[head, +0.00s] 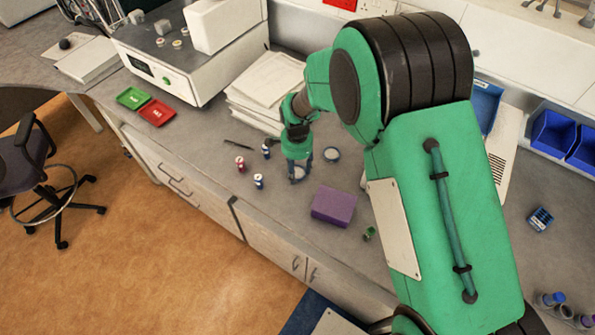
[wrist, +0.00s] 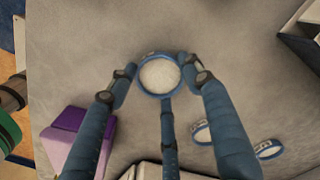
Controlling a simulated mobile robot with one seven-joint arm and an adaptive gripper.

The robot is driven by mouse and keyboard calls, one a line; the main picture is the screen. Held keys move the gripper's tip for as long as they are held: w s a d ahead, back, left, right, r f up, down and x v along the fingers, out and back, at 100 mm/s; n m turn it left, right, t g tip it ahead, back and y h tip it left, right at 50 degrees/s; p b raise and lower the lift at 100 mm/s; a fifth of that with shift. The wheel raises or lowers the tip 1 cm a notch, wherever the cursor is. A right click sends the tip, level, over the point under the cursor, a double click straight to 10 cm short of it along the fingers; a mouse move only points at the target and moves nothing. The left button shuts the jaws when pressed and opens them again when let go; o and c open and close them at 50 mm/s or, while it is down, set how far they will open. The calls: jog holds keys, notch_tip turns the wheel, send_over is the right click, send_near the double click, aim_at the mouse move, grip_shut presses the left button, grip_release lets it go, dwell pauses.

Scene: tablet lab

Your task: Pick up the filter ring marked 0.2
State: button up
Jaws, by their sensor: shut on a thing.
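My gripper (wrist: 159,73) is shut on a filter ring (wrist: 160,75), a round white disc with a blue rim, with its fingertips on either side of the rim. A label shows on the rim in the wrist view but is too small to read. In the head view my gripper (head: 299,170) is low over the bench, with the ring (head: 298,173) between its fingers. I cannot tell whether the ring is clear of the bench. Two more blue-rimmed rings, one (wrist: 202,133) and another (wrist: 269,149), lie at the lower right in the wrist view, their marks unreadable.
A purple block (head: 333,206) stands right of my gripper. Stacked paper (head: 267,82) lies behind. Red (head: 157,112) and green (head: 132,98) trays lie farther left.

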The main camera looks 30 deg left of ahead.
aim_at(297, 173)
jog(key=shift+r, duration=0.1)
notch_tip(297, 173, up, 10)
jog(key=shift+p, duration=0.35)
